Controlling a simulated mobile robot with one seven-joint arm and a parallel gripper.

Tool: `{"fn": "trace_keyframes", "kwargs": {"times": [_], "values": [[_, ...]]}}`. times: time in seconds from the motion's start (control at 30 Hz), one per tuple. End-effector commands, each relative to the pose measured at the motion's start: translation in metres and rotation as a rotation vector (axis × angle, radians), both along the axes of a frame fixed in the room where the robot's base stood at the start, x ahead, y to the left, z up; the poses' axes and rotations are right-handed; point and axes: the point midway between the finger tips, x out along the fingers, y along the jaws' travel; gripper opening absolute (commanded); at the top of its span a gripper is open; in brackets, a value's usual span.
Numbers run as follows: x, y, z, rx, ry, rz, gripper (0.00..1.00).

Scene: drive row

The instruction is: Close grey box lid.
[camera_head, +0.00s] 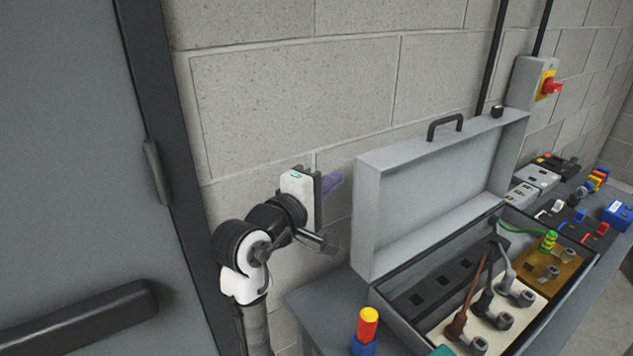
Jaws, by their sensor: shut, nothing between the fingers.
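The grey box (395,317) stands on the bench with its lid (430,185) raised, nearly upright, leaning back near the wall. A black handle (445,125) sits on the lid's top edge. Inside the box are several cable plugs and a tan panel (553,272). My gripper (333,182) is to the left of the lid, apart from it, close to the wall. Its purple fingers are together with nothing held. The fingers are small and partly hidden by the gripper body.
A red and yellow cylinder in a blue base (366,330) stands on the bench (312,305) left of the box. Switches and blocks (575,215) lie to the right. A red emergency knob (551,87) is on the wall. A grey door (70,180) fills the left.

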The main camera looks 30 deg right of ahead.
Motion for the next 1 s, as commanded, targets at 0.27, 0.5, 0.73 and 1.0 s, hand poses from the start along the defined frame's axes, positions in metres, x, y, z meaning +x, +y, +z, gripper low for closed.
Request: {"fn": "trace_keyframes", "kwargs": {"times": [0.27, 0.5, 0.73, 1.0], "values": [[0.015, -0.032, 0.001, -0.001, 0.0, 0.001, 0.0], [0.017, -0.037, -0.001, 0.0, -0.002, 0.003, 0.0], [0.017, -0.036, -0.001, 0.0, -0.004, 0.003, 0.0], [0.023, -0.036, 0.0, 0.003, -0.048, 0.004, 0.0]]}}
